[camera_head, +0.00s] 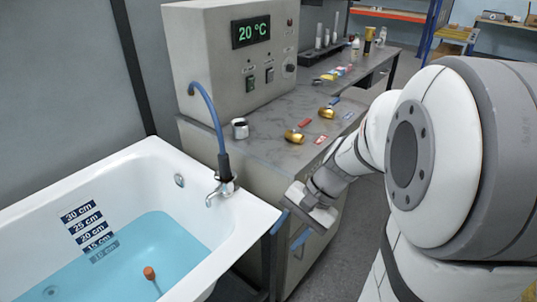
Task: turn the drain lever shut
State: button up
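The white bathtub (235,236) holds blue water (165,240) at the left. An orange knob on a thin stem (149,273) stands in the water near the bottom edge; I cannot tell whether it is the drain lever. A round grey fitting (50,291), perhaps the drain, shows dimly underwater. A round metal fitting (180,180) sits on the tub's inner end wall. My gripper (290,231) is right of the tub, beside the cabinet front. Its two blue-tipped fingers are apart, with nothing visible between them.
A faucet (222,188) with a blue hose stands on the tub's end rim. A control box (222,60) reading 20 °C stands on the counter (265,140), with brass fittings (294,136) and a metal cup-like part (240,128). Open floor (345,245) lies right of the cabinet.

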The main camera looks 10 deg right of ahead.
jog(key=w+d+f+m+t+y+b, duration=0.6)
jog(key=w+d+f+m+b, duration=0.15)
jog(key=w+f+m, duration=0.4)
jog(key=w+d+f+m+t+h+b, duration=0.1)
jog(key=w+d+f+m+t+b, duration=0.1)
jog(key=d+f+m+t, duration=0.4)
jog(key=w+d+f+m+t+b, duration=0.2)
jog(key=d+f+m+t+b, duration=0.15)
jog(key=d, duration=0.45)
jog(key=shift+n+g, duration=0.35)
jog(key=shift+n, duration=0.15)
jog(key=x, duration=0.7)
jog(key=shift+w+d+f, duration=0.1)
jog(key=shift+w+f, duration=0.1)
jog(key=shift+f, duration=0.1)
jog(key=shift+c, duration=0.3)
grip_shut()
